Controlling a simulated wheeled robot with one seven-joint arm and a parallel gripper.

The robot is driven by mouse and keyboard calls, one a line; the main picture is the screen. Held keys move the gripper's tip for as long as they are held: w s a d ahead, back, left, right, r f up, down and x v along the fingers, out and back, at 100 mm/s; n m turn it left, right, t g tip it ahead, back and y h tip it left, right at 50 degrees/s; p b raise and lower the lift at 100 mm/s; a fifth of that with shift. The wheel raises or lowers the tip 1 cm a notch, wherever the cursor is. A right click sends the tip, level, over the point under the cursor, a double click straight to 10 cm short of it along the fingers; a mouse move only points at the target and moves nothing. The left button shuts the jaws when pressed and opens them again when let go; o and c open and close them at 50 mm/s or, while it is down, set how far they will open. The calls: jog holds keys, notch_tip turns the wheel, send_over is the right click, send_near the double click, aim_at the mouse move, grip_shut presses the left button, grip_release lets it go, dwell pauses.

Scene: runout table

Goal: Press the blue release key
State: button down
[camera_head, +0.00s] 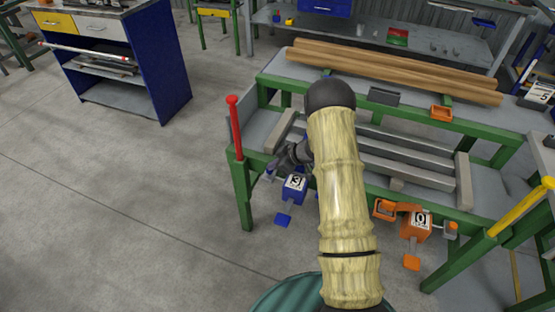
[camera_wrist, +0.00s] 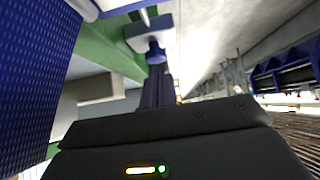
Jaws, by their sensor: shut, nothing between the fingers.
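A blue box marked 3 (camera_head: 293,188) hangs at the table's near edge, with a blue flat paddle (camera_head: 283,220) below it. I cannot tell for certain which blue part is the release key. My gripper (camera_head: 274,170) is beside the box, up and to its left, partly hidden by my arm. In the wrist view my gripper (camera_wrist: 156,72) is shut and empty, its dark fingers pointing at a small blue round part (camera_wrist: 155,48) on a pale plate. Whether they touch it is unclear. A large blue surface (camera_wrist: 35,85) fills the left there.
The green-framed table (camera_head: 242,190) carries grey bars and wooden beams (camera_head: 390,70). A red post (camera_head: 235,125) stands at its left corner. An orange box marked 0 (camera_head: 416,222) with an orange paddle (camera_head: 411,263) hangs farther right. The floor at left is clear.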

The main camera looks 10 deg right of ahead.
jog(key=shift+d+f, duration=0.15)
jog(key=shift+f, duration=0.1)
jog(key=shift+f, duration=0.7)
jog(key=shift+s+f, duration=0.2)
jog(key=shift+f, duration=0.3)
jog(key=r+p, duration=0.5)
jog(key=shift+w+r, duration=0.2)
jog(key=v, duration=0.9)
jog(key=shift+s+d, duration=0.15)
jog(key=shift+d, duration=0.2)
jog(key=shift+r, duration=0.1)
